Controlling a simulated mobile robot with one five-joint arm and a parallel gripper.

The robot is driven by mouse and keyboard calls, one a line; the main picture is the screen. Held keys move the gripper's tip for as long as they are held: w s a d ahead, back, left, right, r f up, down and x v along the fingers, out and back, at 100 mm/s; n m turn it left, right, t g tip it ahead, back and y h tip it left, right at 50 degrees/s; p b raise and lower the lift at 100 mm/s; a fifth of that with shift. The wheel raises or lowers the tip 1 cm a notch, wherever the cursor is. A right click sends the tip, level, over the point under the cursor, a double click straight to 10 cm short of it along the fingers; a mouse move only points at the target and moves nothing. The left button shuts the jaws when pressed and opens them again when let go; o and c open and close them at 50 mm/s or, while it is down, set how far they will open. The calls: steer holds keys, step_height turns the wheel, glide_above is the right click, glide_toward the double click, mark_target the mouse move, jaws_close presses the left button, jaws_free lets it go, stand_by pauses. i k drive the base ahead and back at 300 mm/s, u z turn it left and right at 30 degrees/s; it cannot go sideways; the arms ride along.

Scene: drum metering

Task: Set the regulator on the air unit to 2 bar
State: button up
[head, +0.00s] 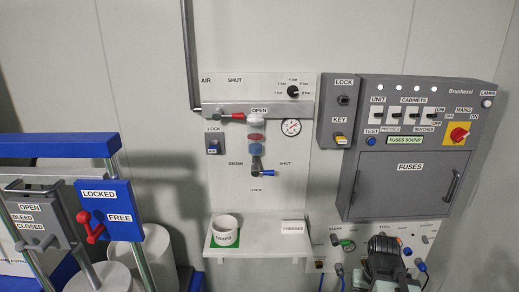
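The air unit is a pale panel (230,180) on the wall, left of the grey fuse cabinet. Its regulator is a small round black knob (293,92) at the upper right, ringed by small bar labels. Its pointer setting is too small to read surely. A round white gauge (291,127) sits below the knob; its reading is not legible. My gripper (384,244) shows dark at the bottom right, in front of the lower panel, well below and right of the regulator and apart from it. Its fingers are not clear enough to tell open from shut.
A red-handled valve (230,116) and a blue-handled drain valve (265,172) share the panel. A shelf (262,249) below holds a white cup (225,231) and a white block (293,227). The fuse cabinet (405,180) projects at right; a blue frame (60,146) stands at left.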

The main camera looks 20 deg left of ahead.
mark_target(293, 91)
steer(key=u, duration=4.4)
steer(key=k, duration=1.35)
steer(key=z, duration=1)
steer(key=i, duration=0.5)
